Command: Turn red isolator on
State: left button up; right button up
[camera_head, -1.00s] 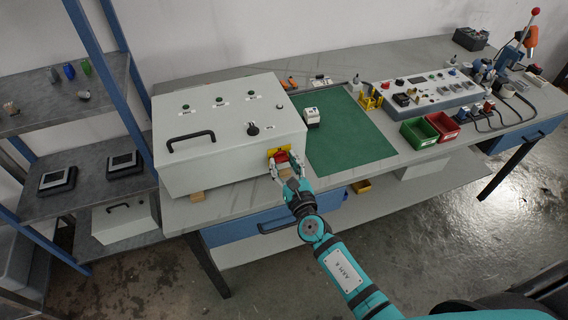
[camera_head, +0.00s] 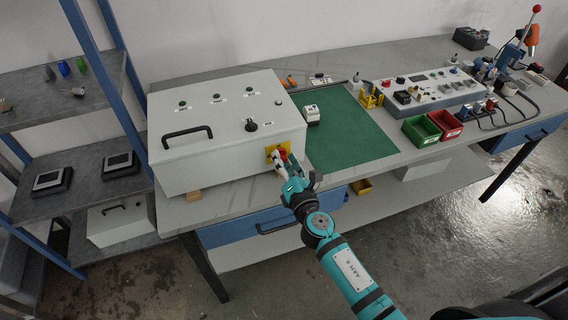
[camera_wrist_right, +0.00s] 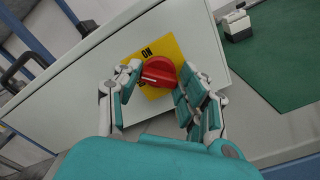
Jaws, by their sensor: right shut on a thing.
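The red isolator (camera_wrist_right: 158,72) is a round red knob on a yellow plate (camera_wrist_right: 178,54) with "ON" lettering. It sits on the front side of a light grey control box (camera_head: 222,165); the knob also shows small in the head view (camera_head: 282,153). My right gripper (camera_wrist_right: 157,88) is shut on the red isolator, one finger on each side of it. In the head view my right gripper (camera_head: 283,167) is rolled and partly hides the knob and the plate. My left gripper is not in view.
The box has a black handle (camera_head: 187,138) and a black selector knob (camera_head: 251,125) on top. A green mat (camera_head: 350,140) lies right of it, with a small white device (camera_head: 312,115). Green (camera_head: 421,131) and red (camera_head: 444,125) bins stand further right.

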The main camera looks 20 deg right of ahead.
jog(key=m, duration=0.2)
jog(key=m+b, duration=0.1)
jog(key=m, duration=0.1)
jog(key=shift+f+m, duration=0.2)
jog(key=shift+m, duration=0.1)
jog(key=shift+d+m+b, duration=0.1)
jog(key=shift+m+b, duration=0.3)
jog(key=shift+m, duration=1.6)
jog(key=o, duration=1.2)
jog(key=shift+c, duration=0.2)
jog(key=shift+s, duration=0.1)
jog(key=s, duration=1.2)
jog(key=shift+d, duration=0.2)
